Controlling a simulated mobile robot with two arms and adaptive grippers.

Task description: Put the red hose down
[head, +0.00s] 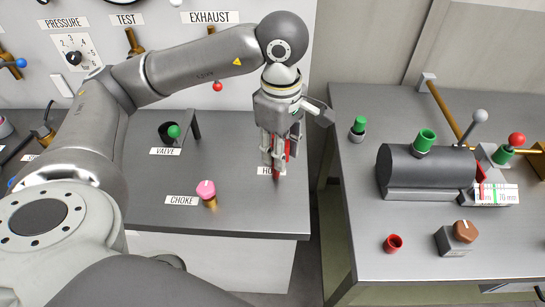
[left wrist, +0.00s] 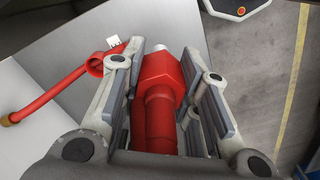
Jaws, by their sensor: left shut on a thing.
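My left gripper (head: 276,166) points down over the right end of the left grey bench. It is shut on the red hose (head: 289,148), which shows only as a red strip behind the fingers in the head view. In the left wrist view, the hose's thick red body and hexagonal end (left wrist: 160,75) lie between the two fingers. A thinner red part with a ring (left wrist: 62,90) runs to the left and ends in a brass tip. A label partly hidden by the gripper, starting "HO", lies at the gripper. I cannot tell whether the hose touches the bench. My right gripper is not in view.
The left bench holds a pink choke knob (head: 206,190) and a green-knobbed valve (head: 173,131). A gap separates it from the right bench (head: 340,120), which carries a dark cylinder (head: 420,170), a red cup (head: 393,243) and a brown knob (head: 464,232). A gauge panel stands behind.

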